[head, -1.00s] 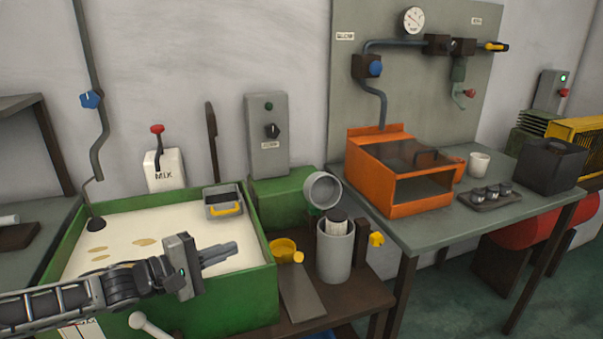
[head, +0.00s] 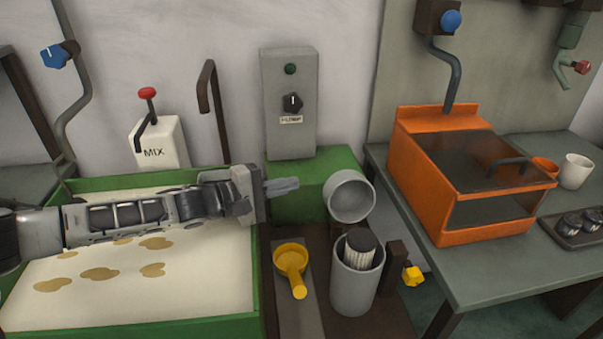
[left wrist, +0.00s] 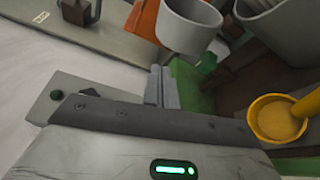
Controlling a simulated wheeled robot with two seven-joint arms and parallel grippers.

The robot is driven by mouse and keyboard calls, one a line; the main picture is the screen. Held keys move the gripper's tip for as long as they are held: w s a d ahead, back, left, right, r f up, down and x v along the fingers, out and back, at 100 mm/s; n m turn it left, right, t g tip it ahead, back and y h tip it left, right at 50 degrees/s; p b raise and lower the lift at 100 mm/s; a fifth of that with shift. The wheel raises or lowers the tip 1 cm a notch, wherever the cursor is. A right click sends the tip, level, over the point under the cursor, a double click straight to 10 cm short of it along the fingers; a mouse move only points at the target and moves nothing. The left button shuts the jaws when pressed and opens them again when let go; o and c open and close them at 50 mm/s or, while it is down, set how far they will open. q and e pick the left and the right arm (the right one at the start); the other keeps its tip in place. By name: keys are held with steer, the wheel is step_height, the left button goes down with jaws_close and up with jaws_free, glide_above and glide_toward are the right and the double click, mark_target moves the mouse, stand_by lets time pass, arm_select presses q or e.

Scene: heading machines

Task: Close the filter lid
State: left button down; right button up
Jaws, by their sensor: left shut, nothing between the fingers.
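The filter lid (head: 351,197) is a grey round cup, swung open and tilted, with its hollow side facing forward. It stands above and behind the grey filter canister (head: 355,289). A pleated filter cartridge with a dark top (head: 360,247) stands in the canister's open mouth. My left gripper (head: 284,186) is shut and empty, to the left of the lid and apart from it in the picture. In the left wrist view its fingers (left wrist: 161,88) point toward the lid (left wrist: 190,30), with the canister (left wrist: 281,36) to the right. My right gripper is not in view.
A yellow strainer-like cup (head: 290,260) sits left of the canister, and a yellow knob (head: 413,276) is on its right. The green trough (head: 150,328) lies under my left arm. A grey pump box (head: 288,105) stands behind. An orange box (head: 440,200) is right.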

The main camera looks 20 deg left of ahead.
mark_target(347, 193)
arm_select(q)
steer(key=x, duration=0.8)
steer(key=shift+d+p, duration=0.15)
steer(key=shift+p, duration=0.15)
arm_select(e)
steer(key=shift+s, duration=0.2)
